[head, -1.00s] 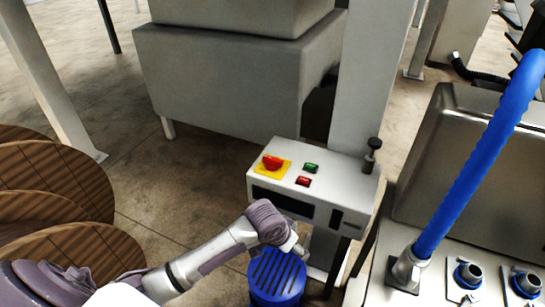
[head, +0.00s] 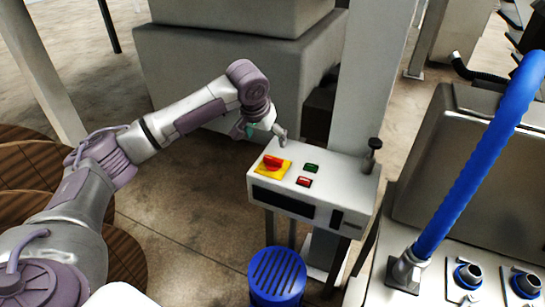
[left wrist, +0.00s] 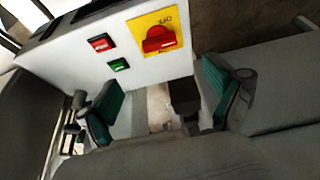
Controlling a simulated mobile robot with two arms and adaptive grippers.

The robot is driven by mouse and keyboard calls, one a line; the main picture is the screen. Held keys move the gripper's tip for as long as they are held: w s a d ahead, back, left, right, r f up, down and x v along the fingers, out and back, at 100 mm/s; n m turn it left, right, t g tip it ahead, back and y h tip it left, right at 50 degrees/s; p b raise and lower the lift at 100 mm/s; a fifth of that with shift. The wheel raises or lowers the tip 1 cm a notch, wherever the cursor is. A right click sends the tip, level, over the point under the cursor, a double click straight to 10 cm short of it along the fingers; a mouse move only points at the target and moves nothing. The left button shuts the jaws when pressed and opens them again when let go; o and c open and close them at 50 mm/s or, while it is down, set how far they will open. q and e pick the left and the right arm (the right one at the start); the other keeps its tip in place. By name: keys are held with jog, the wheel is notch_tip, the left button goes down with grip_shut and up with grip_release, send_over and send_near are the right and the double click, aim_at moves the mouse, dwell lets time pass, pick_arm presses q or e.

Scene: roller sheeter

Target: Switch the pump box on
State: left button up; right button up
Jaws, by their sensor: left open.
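The pump box (head: 325,182) is a white box on legs, in the middle of the head view. On its top are a red rotary switch (head: 273,161) on a yellow plate, a green button (head: 311,168) and a red button (head: 304,182). The left wrist view shows the rotary switch (left wrist: 159,39) close up, with small, hard-to-read lettering on its plate. My left gripper (head: 262,131) is above and behind the box's far left edge, apart from the switch. Its green-padded fingers (left wrist: 163,98) are spread and empty. My right gripper is out of view.
A black knob on a post (head: 373,156) stands at the box's right end. A blue slotted cylinder (head: 277,276) is below in front. A blue hose (head: 480,155) rises at the right. A large grey cabinet (head: 215,55) stands behind.

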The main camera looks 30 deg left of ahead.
aim_at(273, 159)
pick_arm(q)
jog(key=x, duration=1.1)
jog(key=shift+w+f, duration=0.2)
jog(key=shift+f, duration=0.15)
jog(key=shift+c, duration=0.2)
jog(key=c, duration=1.1)
jog(key=shift+p, duration=0.3)
